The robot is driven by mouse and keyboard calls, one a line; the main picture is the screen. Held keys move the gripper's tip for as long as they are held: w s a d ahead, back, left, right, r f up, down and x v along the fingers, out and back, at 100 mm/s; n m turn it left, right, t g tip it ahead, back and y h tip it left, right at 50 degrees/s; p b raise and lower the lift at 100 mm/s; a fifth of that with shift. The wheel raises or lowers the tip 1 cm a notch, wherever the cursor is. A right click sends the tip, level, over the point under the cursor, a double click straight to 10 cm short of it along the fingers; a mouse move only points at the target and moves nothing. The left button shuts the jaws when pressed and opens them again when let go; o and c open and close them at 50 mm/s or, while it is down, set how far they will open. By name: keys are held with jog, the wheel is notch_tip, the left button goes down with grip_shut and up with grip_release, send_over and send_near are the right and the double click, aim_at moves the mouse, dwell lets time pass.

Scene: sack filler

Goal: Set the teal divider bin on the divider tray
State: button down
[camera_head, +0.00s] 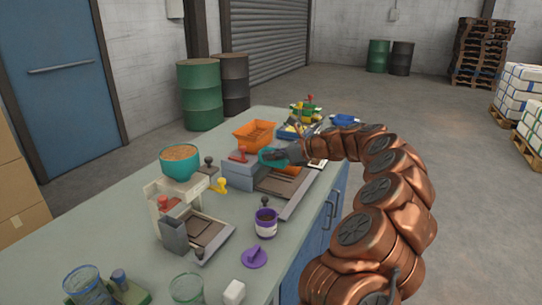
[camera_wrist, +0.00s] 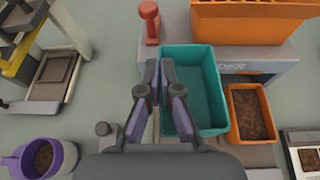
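The teal divider bin (camera_wrist: 207,85) is an open, empty box in the wrist view. In the head view it is a small teal patch (camera_head: 268,158), partly hidden by my gripper. My gripper (camera_wrist: 161,72) has its two fingers on either side of the bin's left wall, pinching it. The bin is in front of the grey divider machine, beside an orange bin (camera_wrist: 251,112) with brown contents. The divider tray (camera_head: 270,184) shows as a brownish plate in front of the machine; the bin covers much of it in the wrist view. I cannot tell whether the bin touches it.
A red-knobbed lever (camera_wrist: 149,22) stands just left of the bin. A large orange hopper (camera_head: 254,135) rises behind. A purple cup (camera_head: 265,222) and a scale-like station with a teal bowl (camera_head: 180,163) stand nearer on the bench.

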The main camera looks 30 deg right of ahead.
aim_at(277, 167)
jog(key=shift+f+b, duration=2)
jog(key=shift+f, duration=1.55)
jog(key=shift+s+d+p, duration=0.1)
jog(key=shift+s+p, duration=0.05)
jog(key=shift+p, duration=0.35)
jog(key=shift+f+p, duration=0.65)
jog(key=shift+p, duration=0.5)
jog(key=c, duration=0.8)
grip_release()
jog(key=shift+c, duration=0.2)
jog(key=shift+r+p, duration=3.65)
jog(key=shift+r, duration=0.35)
